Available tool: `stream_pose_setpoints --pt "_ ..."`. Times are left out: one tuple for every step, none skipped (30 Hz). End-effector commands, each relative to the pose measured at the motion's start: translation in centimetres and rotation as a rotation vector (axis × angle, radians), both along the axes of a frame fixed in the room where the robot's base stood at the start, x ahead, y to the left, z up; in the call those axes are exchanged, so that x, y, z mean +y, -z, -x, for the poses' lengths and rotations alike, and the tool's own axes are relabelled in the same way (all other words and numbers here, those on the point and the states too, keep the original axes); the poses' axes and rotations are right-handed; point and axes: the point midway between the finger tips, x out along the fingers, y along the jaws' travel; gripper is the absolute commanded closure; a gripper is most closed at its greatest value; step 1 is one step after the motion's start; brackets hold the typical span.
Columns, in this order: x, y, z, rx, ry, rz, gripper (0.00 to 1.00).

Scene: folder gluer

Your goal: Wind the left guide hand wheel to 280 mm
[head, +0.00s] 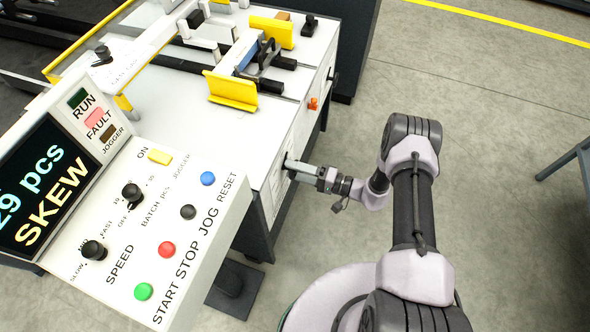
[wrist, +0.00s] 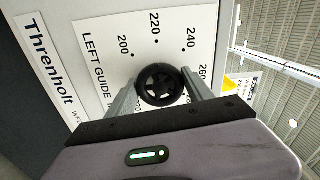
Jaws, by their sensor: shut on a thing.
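The left guide hand wheel (wrist: 161,84) is a small black spoked wheel on a white dial plate (wrist: 102,50) marked LEFT GUIDE. The dial numbers 200, 220, 240 and part of 260 show around it; 280 is not readable. My gripper (wrist: 161,80) has one finger on each side of the wheel and is shut on its rim. I cannot make out a pointer or the present setting. In the head view my gripper (head: 306,171) reaches the side face of the machine, and the wheel is only a small dark shape (head: 287,161) at its tip.
The control panel (head: 178,210) with its buttons and knobs juts out at the left; its screen (head: 40,185) reads SKEW. An orange knob (head: 313,104) sits farther along the machine side. Yellow-ended guides (head: 233,91) stand on top. The floor to the right is mostly clear.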

Motion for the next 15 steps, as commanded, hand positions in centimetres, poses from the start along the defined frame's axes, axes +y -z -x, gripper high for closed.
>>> stream_pose_setpoints --pt "-0.02 0.05 0.04 -0.001 0.000 0.001 0.80" --pt "-0.02 0.05 0.04 -0.001 0.000 0.001 0.80" --pt "-0.02 0.05 0.04 -0.001 0.000 0.001 0.80" --pt "-0.02 0.05 0.04 -0.001 0.000 0.001 0.80" --pt "-0.02 0.05 0.04 -0.001 0.000 0.001 0.80" --pt "-0.02 0.05 0.03 0.000 0.000 0.001 0.80" --pt "-0.02 0.05 0.03 0.000 0.000 0.001 0.80" --pt "-0.02 0.05 0.03 0.000 0.000 0.001 0.80" --pt "-0.02 0.05 0.03 0.000 0.000 0.001 0.80" --pt "-0.02 0.05 0.03 0.000 0.000 0.001 0.38" --pt "-0.02 0.05 0.03 0.000 0.000 0.001 0.32" --pt "-0.02 0.04 0.03 0.000 0.000 0.001 0.24" --pt "-0.02 0.04 0.02 0.000 0.000 0.001 0.18" --pt "-0.01 0.03 0.02 0.000 0.000 0.001 0.18" --pt "-0.01 0.03 0.02 0.000 0.000 0.001 0.18"
